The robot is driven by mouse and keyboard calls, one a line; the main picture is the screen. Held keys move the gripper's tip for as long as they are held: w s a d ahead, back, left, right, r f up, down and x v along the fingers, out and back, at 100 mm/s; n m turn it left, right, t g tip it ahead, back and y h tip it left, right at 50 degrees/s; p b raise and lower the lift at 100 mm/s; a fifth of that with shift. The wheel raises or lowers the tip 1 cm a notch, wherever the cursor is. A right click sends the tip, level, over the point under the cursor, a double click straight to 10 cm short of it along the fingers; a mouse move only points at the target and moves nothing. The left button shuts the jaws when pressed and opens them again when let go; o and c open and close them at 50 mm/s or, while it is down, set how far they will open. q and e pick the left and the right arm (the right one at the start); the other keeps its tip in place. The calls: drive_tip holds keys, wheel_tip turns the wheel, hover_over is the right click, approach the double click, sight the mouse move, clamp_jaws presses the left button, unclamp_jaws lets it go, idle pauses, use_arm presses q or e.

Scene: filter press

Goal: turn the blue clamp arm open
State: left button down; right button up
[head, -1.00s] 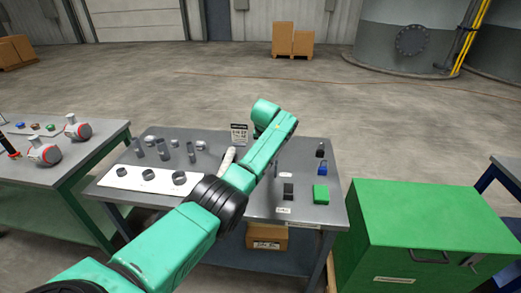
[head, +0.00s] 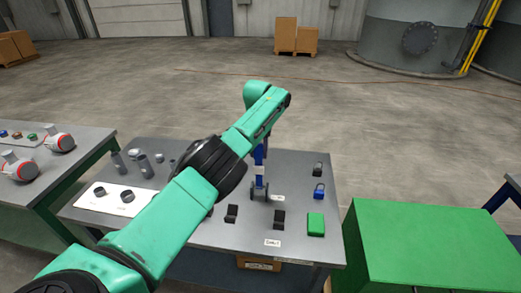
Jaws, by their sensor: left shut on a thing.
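The blue clamp arm (head: 258,157) stands roughly upright on a dark round-ended base (head: 259,190) in the middle of the grey table. Its upper part is hidden behind the green forearm of my left arm. My left gripper (head: 260,144) reaches down behind that forearm and is mostly hidden; it is shut on the blue clamp arm. The exact grip on it is not visible. My right gripper is not in view.
The grey table (head: 300,165) also bears a blue-topped part (head: 319,190), a green block (head: 316,223), black blocks (head: 278,218) and grey cylinders (head: 143,165). A green cabinet (head: 420,245) stands close at the right. A bench with red-ringed parts is at the left.

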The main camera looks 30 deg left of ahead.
sight(258, 143)
use_arm(q)
drive_tip(key=c, duration=0.7)
unclamp_jaws()
drive_tip(key=shift+o, duration=1.1)
drive_tip(key=shift+w, duration=0.1)
drive_tip(key=shift+w+a+f, duration=0.1)
drive_tip(key=shift+r, duration=0.6)
drive_tip(key=r, duration=0.5)
drive_tip(key=shift+s+r, duration=0.1)
drive_tip(key=shift+s, duration=0.1)
wheel_tip(258, 143, up, 8)
drive_tip(key=p, duration=0.4)
drive_tip(key=shift+s, duration=0.3)
